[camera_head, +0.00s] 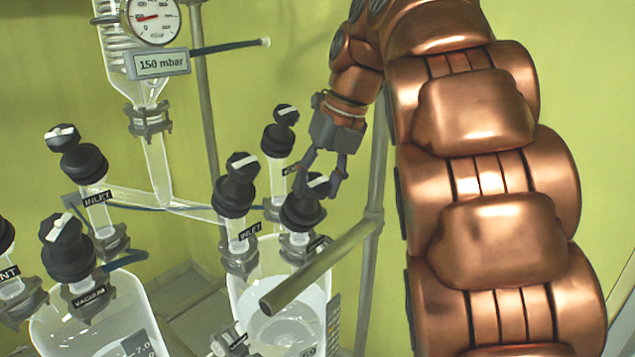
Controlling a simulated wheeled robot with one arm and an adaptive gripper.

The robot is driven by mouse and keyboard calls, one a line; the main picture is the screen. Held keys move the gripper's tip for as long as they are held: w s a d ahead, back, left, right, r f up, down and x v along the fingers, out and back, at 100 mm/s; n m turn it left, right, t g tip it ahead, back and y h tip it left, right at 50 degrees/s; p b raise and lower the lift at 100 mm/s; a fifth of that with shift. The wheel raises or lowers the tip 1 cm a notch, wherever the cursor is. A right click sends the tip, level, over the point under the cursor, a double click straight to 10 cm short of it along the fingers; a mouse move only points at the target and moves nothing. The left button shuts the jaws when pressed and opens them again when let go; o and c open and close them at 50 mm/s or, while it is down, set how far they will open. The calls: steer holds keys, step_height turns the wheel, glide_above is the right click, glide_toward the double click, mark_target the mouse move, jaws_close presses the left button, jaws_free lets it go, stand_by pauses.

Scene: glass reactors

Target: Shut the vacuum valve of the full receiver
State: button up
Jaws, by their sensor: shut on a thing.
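My gripper (322,176) is shut on the black knob of a valve (303,214) at the right front of the right receiver's lid. A white bar shows on this knob's top between the fingers. The label below it is too oblique to read. The right receiver (262,282) is a glass vessel with pale contents and a scale on its right side. The left receiver (50,325) is cut off by the lower edge, with a scale marked 7.0. Its valve labelled VACUUM (68,248) has a black knob with a white bar. I cannot tell which receiver is full.
A valve labelled INLET (237,187) and a rear valve (280,140) stand close to my gripper. A metal rod (318,264) crosses in front of the right receiver and joins an upright pole (372,215). A gauge (152,18) and a 150 mbar display (160,64) are upper left.

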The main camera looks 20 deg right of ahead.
steer(key=shift+m, duration=0.5)
steer(key=o, duration=1.2)
steer(key=shift+c, duration=0.2)
